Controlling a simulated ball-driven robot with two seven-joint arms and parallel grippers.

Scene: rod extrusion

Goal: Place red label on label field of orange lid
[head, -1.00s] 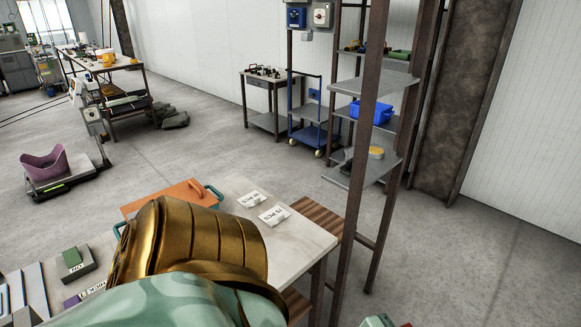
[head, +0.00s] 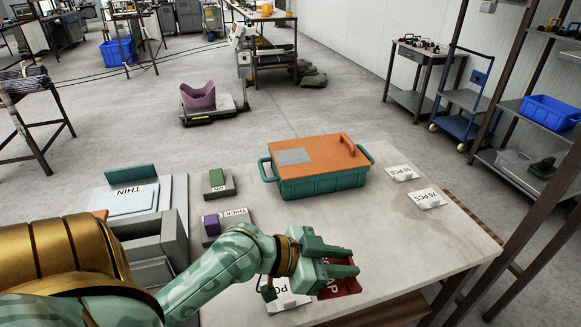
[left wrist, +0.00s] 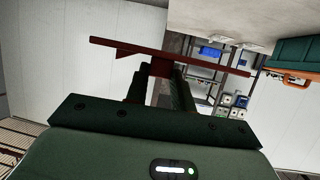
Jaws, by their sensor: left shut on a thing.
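The orange lid (head: 322,150) sits on a teal box (head: 320,184) on the table. A grey label field (head: 294,156) shows on the left part of the lid, and an orange handle on its right. My left gripper (head: 343,268) is in front of the box, towards the table's front edge. It is shut on the red label (head: 341,286), whose lettering is partly covered by the fingers. In the left wrist view the red label (left wrist: 120,45) shows nearly edge-on across the fingertips. The orange lid (left wrist: 296,84) is at the right there. My right gripper is not in view.
White cards marked 60 PCS (head: 404,173) and 75 PCS (head: 426,198) lie right of the box. Another white card (head: 285,297) lies beside the gripper. A green block (head: 216,177) and a purple block (head: 211,224) stand left. The table between gripper and box is clear.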

